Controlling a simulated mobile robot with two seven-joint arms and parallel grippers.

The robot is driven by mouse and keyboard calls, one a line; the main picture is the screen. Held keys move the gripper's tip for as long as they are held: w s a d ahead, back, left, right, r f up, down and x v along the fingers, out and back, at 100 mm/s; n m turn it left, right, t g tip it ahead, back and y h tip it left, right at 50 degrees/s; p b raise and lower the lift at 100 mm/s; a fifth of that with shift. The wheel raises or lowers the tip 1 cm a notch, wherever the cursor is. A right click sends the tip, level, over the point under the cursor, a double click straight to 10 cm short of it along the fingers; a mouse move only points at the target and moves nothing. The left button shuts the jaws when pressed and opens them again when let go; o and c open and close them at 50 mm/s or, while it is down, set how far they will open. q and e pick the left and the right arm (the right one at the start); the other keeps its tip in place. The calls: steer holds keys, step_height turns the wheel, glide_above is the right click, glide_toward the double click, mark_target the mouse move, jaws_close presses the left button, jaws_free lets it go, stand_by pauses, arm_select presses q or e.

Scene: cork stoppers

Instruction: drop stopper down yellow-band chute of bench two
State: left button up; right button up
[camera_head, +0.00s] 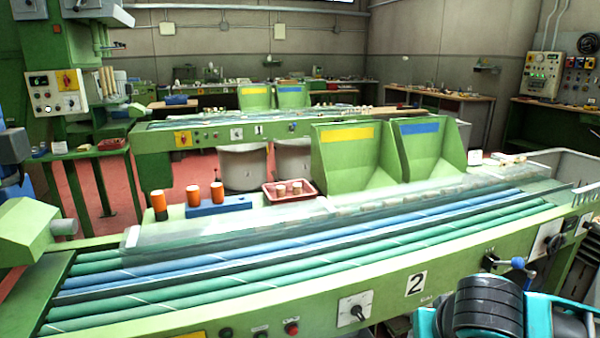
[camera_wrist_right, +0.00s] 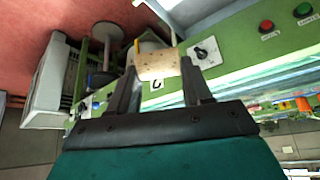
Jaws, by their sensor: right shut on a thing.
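My right gripper (camera_wrist_right: 158,72) is shut on a pale speckled cork stopper (camera_wrist_right: 160,62), held crosswise between its two fingertips in the right wrist view. In the head view only part of my right arm shows at the bottom right, and its fingers and the stopper are out of sight. The yellow-band chute (camera_head: 345,160) of bench two (camera_head: 452,280) is the left one of two green chutes behind the rollers. The blue-band chute (camera_head: 425,150) stands right beside it. My left gripper is not in view.
A red tray (camera_head: 290,197) with several corks and a blue block with orange-topped items (camera_head: 217,194) stand left of the chutes. Green and blue rollers (camera_head: 250,270) and a clear cover lie in front. Bench one (camera_head: 215,135) behind has similar chutes. A grey bin (camera_head: 575,168) stands right.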

steer(key=shift+s+a+r+n+y, duration=0.25)
steer(key=shift+r+n, duration=0.15)
steer(key=shift+n, duration=0.1)
steer(key=shift+s+a+r+n+y, duration=0.15)
steer(key=shift+a+r+n+y, duration=0.15)
steer(key=shift+n, duration=0.2)
steer(key=shift+d+f, duration=0.1)
